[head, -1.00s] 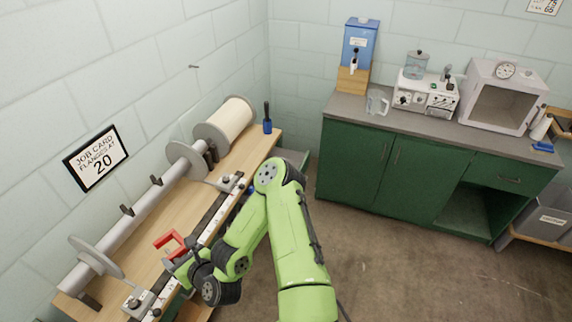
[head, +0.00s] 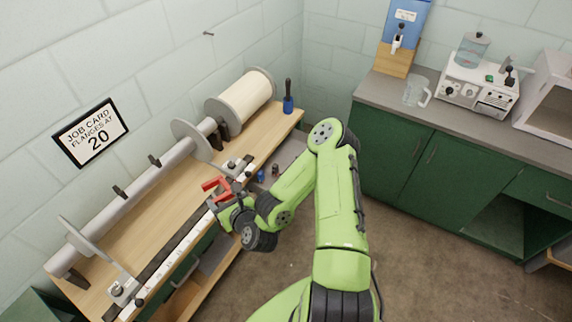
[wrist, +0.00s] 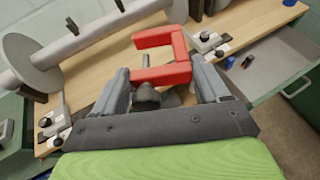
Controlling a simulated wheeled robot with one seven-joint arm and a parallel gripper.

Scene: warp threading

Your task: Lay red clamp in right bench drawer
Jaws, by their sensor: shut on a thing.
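The red clamp (head: 213,187) is a C-shaped piece held above the bench's front rail. In the wrist view the clamp (wrist: 181,50) stands between the fingers with its opening to the left. My gripper (head: 226,198) is shut on it; its fingers also show in the wrist view (wrist: 167,82). The right bench drawer (head: 287,153) is pulled out at the far end of the bench, beyond my gripper. In the wrist view the drawer (wrist: 275,72) lies to the right, with a blue item (wrist: 229,62) and a dark item (wrist: 247,61) inside. My arm hides part of it in the head view.
A grey roller with flanges (head: 135,200) runs along the bench top (head: 150,225), with a cream spool (head: 245,92) at its far end. A blue-based brush (head: 288,104) stands at the bench's far corner. Green cabinets (head: 395,150) stand right; open floor lies between.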

